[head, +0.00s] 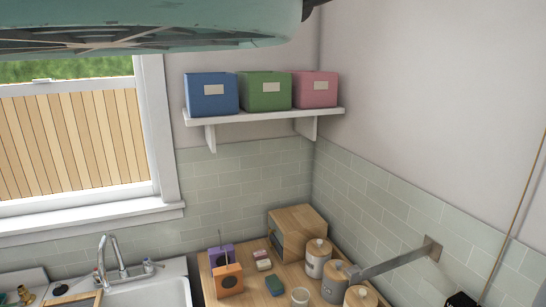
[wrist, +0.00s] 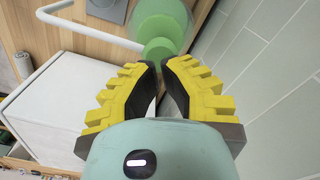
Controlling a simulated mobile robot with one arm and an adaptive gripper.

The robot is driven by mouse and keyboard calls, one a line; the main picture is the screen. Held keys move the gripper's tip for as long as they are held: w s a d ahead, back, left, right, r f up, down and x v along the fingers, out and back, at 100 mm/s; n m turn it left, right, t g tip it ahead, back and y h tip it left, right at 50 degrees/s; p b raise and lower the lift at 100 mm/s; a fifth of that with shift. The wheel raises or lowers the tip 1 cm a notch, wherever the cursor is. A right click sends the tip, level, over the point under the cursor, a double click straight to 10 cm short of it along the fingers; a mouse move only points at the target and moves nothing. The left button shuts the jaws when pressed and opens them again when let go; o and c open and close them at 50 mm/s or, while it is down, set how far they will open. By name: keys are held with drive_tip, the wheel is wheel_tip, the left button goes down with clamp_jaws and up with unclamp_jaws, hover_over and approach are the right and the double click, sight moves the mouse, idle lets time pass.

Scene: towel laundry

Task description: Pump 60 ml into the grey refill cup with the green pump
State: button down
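In the wrist view, my gripper (wrist: 160,65) has yellow ribbed fingers with dark pads. The fingertips are drawn almost together, with only a thin gap and nothing seen between them. Just beyond the tips is the green pump (wrist: 158,51), with a round green head and a wider green body (wrist: 160,18) seen from above. A white bent spout (wrist: 95,38) runs left from the head. A grey square thing (wrist: 105,12) with a round form on it lies at the top edge, cut off; I cannot tell whether this is the refill cup. The head view shows neither gripper nor green pump.
A white box-like unit (wrist: 75,110) fills the wrist view's left; a tiled wall (wrist: 270,60) is close right. In the head view, a shelf (head: 265,115) holds blue, green and pink boxes. Canisters (head: 317,262) and a metal wall arm (head: 390,262) crowd the corner counter.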

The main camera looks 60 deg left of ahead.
drive_tip(key=shift+w+f+b, duration=0.15)
drive_tip(key=shift+f+b, duration=2.05)
drive_tip(key=shift+f, duration=0.1)
drive_tip(key=shift+r, duration=0.15)
drive_tip(key=shift+r+p, duration=2.15)
drive_tip(key=shift+r, duration=0.45)
drive_tip(key=shift+f, duration=0.3)
